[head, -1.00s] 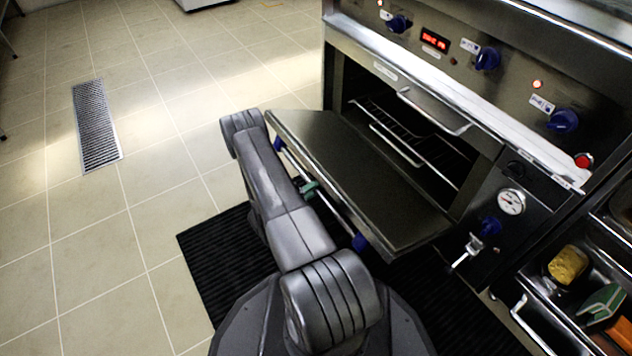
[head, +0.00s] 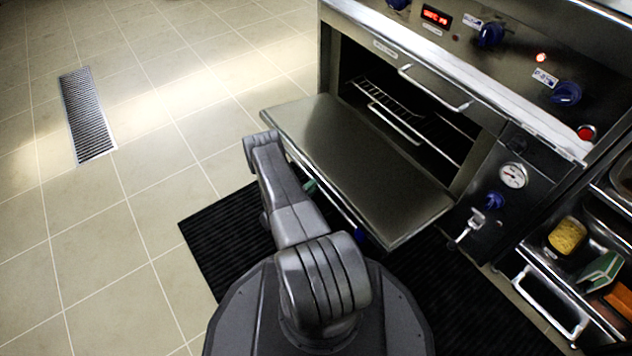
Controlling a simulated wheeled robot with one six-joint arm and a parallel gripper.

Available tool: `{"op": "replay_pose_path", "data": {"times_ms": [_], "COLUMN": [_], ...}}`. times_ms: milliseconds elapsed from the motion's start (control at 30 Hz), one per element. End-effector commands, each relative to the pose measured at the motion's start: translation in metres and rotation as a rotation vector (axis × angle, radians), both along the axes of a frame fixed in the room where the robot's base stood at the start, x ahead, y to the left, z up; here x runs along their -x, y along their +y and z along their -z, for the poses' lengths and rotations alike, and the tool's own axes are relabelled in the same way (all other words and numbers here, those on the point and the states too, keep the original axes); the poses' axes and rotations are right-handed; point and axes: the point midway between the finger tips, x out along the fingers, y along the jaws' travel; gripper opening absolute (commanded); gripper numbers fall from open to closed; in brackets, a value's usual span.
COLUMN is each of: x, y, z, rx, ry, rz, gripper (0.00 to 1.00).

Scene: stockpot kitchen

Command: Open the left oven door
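The oven door (head: 355,165) is folded down and stands wide open, its broad inner face turned up and looking close to level. Behind it the oven cavity (head: 440,145) shows dark, with wire racks (head: 390,108) inside. My arm reaches forward along the door's outer left edge. My gripper is not clearly seen; it is hidden behind my arm and below the door. A small green part (head: 310,186) shows beside the arm at the door's edge; I cannot tell whether anything is gripped.
The control panel with blue knobs (head: 490,36) sits above the oven. A gauge (head: 513,175) and valve are at its right. An open drawer with a yellow sponge (head: 567,236) is at far right. A black mat (head: 222,240) lies below; tiled floor at left is free.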

Motion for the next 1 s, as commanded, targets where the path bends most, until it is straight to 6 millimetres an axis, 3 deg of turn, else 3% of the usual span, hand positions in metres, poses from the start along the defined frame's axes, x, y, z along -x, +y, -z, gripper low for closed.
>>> {"op": "replay_pose_path", "data": {"times_ms": [167, 200, 300, 667, 1000], "x": [-0.001, -0.001, -0.001, 0.001, 0.029], "y": [0.0, 0.0, 0.0, 0.003, 0.042], "z": [-0.001, -0.001, -0.001, 0.001, 0.01], "rx": [-0.002, -0.002, -0.002, -0.001, -0.001], "ry": [-0.002, -0.002, -0.002, -0.001, -0.001], "rz": [0.0, 0.0, 0.0, -0.002, -0.007], "gripper": [0.0, 0.28, 0.45, 0.45, 0.45]}}
